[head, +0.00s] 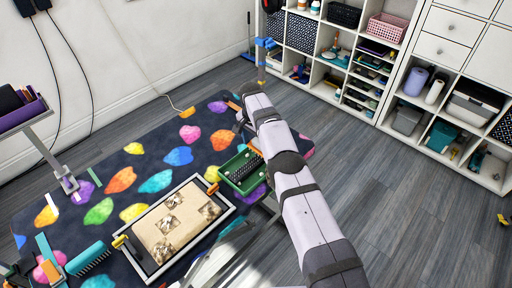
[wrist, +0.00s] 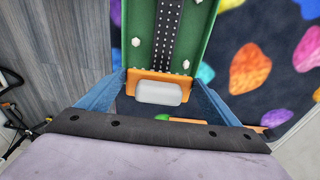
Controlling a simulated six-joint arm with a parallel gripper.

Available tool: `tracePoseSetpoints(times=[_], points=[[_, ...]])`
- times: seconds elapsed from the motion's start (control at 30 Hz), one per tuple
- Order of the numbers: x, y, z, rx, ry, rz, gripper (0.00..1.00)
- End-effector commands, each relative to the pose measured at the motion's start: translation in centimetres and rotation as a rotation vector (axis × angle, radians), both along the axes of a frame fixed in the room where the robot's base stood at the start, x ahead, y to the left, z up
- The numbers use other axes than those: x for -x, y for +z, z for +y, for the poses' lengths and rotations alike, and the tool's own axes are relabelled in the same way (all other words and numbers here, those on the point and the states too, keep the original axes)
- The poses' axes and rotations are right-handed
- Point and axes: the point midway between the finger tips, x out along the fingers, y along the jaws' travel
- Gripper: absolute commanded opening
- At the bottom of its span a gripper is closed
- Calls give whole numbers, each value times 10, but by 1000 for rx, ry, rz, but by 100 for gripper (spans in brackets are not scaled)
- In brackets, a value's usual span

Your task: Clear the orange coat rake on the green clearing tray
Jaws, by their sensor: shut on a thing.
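My gripper (wrist: 158,84) shows in the wrist view with its two blue fingers on either side of the orange coat rake (wrist: 131,84), shut on it. A pale grey block sits on the near face of the orange part. The green clearing tray (wrist: 205,22) lies just beyond, with a black dotted strip along its middle and pale studs. The rake is at the near end of this strip; I cannot tell whether it touches. My fingertips are hidden there.
A framed tan mat (head: 160,232) with furry patches lies left of the tray on a dark rug with coloured spots. A teal brush (head: 88,258) lies at the lower left. White shelves (head: 393,92) stand at the back right.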

Motion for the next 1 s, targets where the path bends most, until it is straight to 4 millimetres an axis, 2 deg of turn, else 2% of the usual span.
tracePoseSetpoints(times=[0.23, 0.37, 1.0], points=[[1, -2, -1, 3, -1, 4, 68], [1, 3, -1, 3, -1, 4, 68], [0, 73, 0, 1, 0, 1, 68]])
